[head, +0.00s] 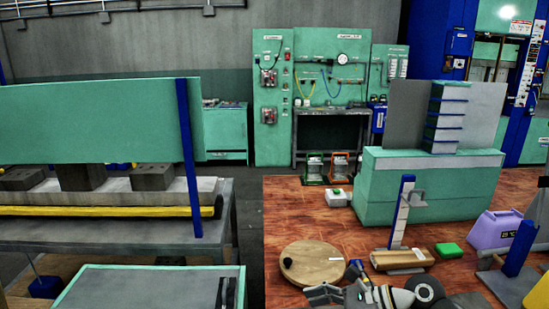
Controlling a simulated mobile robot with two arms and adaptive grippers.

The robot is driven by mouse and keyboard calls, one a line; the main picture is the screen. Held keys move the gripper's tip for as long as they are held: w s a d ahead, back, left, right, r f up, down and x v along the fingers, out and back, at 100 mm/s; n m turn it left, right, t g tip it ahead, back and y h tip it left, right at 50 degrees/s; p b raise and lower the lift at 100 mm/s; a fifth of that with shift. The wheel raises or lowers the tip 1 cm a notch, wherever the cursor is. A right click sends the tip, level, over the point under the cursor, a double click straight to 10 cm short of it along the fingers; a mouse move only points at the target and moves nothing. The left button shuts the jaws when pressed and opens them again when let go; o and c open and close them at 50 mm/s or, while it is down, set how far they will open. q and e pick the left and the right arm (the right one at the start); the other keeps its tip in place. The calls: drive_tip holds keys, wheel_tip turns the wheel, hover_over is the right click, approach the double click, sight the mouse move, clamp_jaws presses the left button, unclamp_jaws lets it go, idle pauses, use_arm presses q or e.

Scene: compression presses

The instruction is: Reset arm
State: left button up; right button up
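My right gripper (335,293) shows at the bottom edge, low over the wooden floor, with its grey linkage and its arm cut off by the frame. It is partly out of view, so I cannot tell whether its fingers are apart or closed. I see nothing held in it.
A round wooden board (312,264) lies just beyond my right gripper. A wooden block (402,259), a green box (448,250) and a purple container (493,227) stand to the right. A grey bench (105,236) fills the left. Dark floor lies clear between.

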drive_tip(key=a+r+m+t+y, duration=0.4)
drive_tip(key=r+m+t+y, duration=0.15)
drive_tip(key=r+m, duration=0.2)
drive_tip(key=w+d+r+m+t+h, duration=0.2)
drive_tip(key=d+r+m+t+h, duration=0.25)
drive_tip(key=m+t, duration=0.6)
drive_tip(key=s+d+f+m+g+h, duration=0.35)
drive_tip(key=d+f+m+h, duration=1.05)
drive_tip(key=m, duration=1)
drive_tip(key=s+a+f+m+g, duration=0.1)
drive_tip(key=s+f+m+g, duration=0.45)
drive_tip(key=s, duration=0.65)
drive_tip(key=s+a+f+m+g, duration=0.1)
drive_tip(key=s+f+m+g, duration=0.1)
drive_tip(key=s+f+g, duration=0.6)
drive_tip(key=s+f, duration=0.3)
drive_tip(key=f, duration=1.2)
drive_tip(key=s+f, duration=0.3)
drive_tip(key=f, duration=1.1)
drive_tip(key=s+d+f, duration=0.2)
drive_tip(key=s+f, duration=1.3)
drive_tip(key=s, duration=0.1)
drive_tip(key=shift+d, duration=0.3)
